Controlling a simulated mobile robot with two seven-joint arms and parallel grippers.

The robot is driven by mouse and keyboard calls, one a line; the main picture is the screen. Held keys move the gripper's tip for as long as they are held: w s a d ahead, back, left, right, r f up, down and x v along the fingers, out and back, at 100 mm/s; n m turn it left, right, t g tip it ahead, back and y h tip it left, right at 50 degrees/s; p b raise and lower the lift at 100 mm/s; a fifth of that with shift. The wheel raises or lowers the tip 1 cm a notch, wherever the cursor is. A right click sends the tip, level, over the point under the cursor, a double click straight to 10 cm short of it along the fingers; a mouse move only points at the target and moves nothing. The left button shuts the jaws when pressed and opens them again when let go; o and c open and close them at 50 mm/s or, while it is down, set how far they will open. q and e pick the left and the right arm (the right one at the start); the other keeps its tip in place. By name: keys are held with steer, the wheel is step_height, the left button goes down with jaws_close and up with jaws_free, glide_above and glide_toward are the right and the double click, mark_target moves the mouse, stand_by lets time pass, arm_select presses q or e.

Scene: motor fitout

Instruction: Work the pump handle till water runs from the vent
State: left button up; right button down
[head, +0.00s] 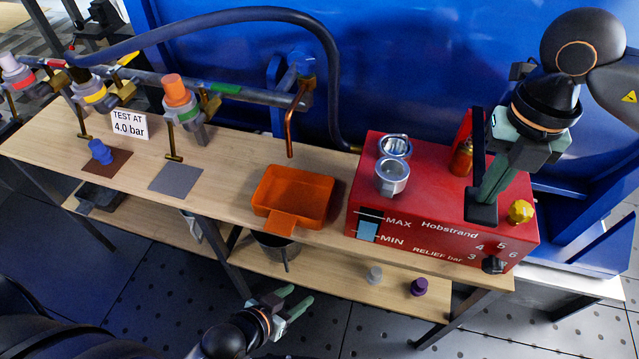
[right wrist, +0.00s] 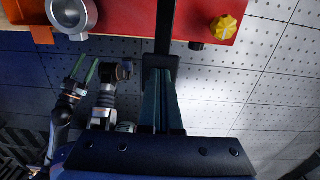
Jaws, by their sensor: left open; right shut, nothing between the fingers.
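The red pump box (head: 420,215), marked Hobstrand, stands at the right end of the bench. Its black handle bar (head: 477,140) ends in a dark block (head: 481,213); the bar also shows in the right wrist view (right wrist: 165,28). My right gripper (head: 486,198) is shut and empty, its fingertips close against that block; whether they touch is unclear. My left gripper (head: 290,303) is open and empty, low in front of the bench. A copper pipe (head: 291,125), apparently the vent, points down near the orange tray (head: 263,201). I see no water at its end.
On the pump are two metal cups (head: 392,178), a yellow knob (head: 520,211) and a black relief dial (head: 493,264). A blue hose (head: 200,22) arches behind. Valves and a "TEST AT 4.0 bar" sign (head: 130,124) are at left. Small caps (head: 419,287) lie on the lower shelf.

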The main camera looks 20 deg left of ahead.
step_height(320, 180, down, 2)
steer(key=shift+w+f+b, duration=0.15)
steer(key=shift+f+b, duration=0.1)
steer(key=shift+b, duration=0.45)
steer(key=shift+r+p, duration=0.55)
steer(key=shift+r, duration=0.1)
steer(key=r+p, duration=0.1)
steer(key=r, duration=0.1)
steer(key=r+p, duration=0.1)
steer(key=r, duration=0.1)
steer(key=s+r+p, duration=0.1)
steer(key=r+p, duration=0.1)
steer(key=shift+r, duration=0.4)
arm_select(q)
steer(key=r, duration=0.3)
steer(key=shift+w+d+r, duration=0.15)
steer(key=shift+d+r, duration=0.2)
steer(key=shift+d, duration=0.05)
arm_select(e)
steer(key=shift+w, duration=0.1)
arm_select(q)
step_height(320, 180, up, 3)
steer(key=p, duration=0.3)
steer(key=shift+r, duration=0.15)
arm_select(e)
step_height(320, 180, up, 5)
